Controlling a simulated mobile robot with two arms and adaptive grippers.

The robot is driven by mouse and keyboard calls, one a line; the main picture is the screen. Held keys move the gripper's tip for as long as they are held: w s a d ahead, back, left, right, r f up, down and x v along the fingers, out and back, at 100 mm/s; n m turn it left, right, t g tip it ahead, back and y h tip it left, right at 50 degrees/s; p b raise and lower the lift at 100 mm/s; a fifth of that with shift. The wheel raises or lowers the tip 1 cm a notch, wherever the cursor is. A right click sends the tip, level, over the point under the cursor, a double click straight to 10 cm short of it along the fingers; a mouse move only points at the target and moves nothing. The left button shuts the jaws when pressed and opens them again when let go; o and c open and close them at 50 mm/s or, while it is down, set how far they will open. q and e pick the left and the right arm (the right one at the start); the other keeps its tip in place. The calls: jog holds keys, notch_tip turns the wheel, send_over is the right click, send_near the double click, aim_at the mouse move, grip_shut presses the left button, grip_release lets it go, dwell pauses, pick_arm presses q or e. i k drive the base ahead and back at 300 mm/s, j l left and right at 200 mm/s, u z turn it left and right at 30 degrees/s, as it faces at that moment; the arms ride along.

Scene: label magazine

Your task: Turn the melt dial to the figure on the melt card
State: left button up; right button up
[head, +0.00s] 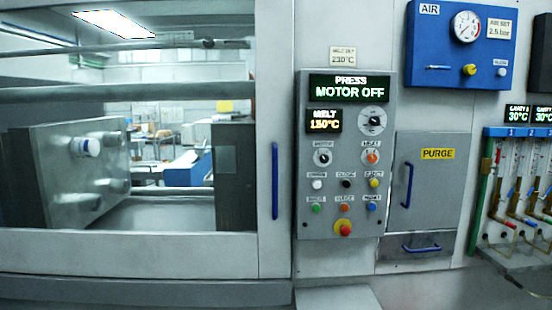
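The melt card (342,57) is a small pale label above the control panel and reads 230 °C. The melt display (324,121) on the panel shows 150 °C in yellow. A round black-and-white dial (372,121) sits just right of that display and appears to be the melt dial. Its scale figures and pointer are too small to read. A wider display (349,87) above them reads PRESS MOTOR OFF. Neither of my grippers is in view.
Lower on the grey panel (300,190) are a motor switch (323,157), an orange heat knob (372,157), several coloured buttons and a red stop button (344,228). A purge door (435,190) with a blue handle is at right. A windowed guard with another blue handle (275,180) is at left.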

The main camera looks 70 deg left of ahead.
aim_at(374, 122)
jog(key=u, duration=1.85)
